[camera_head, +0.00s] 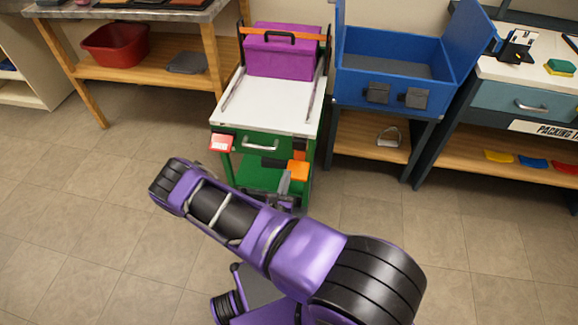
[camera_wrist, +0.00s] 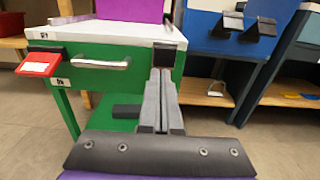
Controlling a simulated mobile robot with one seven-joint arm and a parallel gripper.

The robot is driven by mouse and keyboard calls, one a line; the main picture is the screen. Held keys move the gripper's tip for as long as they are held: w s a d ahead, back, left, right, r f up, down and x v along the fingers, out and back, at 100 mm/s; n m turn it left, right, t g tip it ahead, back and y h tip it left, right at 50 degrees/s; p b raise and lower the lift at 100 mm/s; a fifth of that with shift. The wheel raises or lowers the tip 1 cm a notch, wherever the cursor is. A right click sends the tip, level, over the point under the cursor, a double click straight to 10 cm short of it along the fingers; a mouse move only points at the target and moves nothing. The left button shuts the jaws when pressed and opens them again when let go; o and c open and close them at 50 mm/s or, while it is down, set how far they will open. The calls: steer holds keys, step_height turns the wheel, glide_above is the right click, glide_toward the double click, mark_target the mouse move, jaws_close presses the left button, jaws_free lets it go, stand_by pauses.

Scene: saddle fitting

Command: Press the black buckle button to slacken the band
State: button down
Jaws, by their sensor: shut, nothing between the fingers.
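A purple box (camera_head: 283,55) with a black handle sits on the white top of the green cart (camera_head: 262,112). An orange band (camera_head: 285,34) runs across the box. In the wrist view a black square piece (camera_wrist: 168,58), perhaps the buckle button, sits at the cart's front right corner. My gripper (camera_wrist: 163,74) is shut and empty, its grey fingertips just below and in front of that piece. I cannot tell whether they touch it. In the head view my gripper (camera_head: 284,180) is low in front of the cart, partly hidden by my arm.
A silver handle (camera_wrist: 103,64) and a red tag-like piece (camera_wrist: 40,62) are on the cart's front. A blue open toolbox (camera_head: 390,85) stands to the right, and a wooden bench with a red bin (camera_head: 115,45) to the left. The floor in front is clear.

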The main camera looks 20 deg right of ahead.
mark_target(296, 142)
steer(key=b+x, duration=0.1)
steer(key=x, duration=1.1)
steer(key=shift+w+d, duration=0.15)
steer(key=shift+w, duration=0.1)
steer(key=shift+b, duration=0.3)
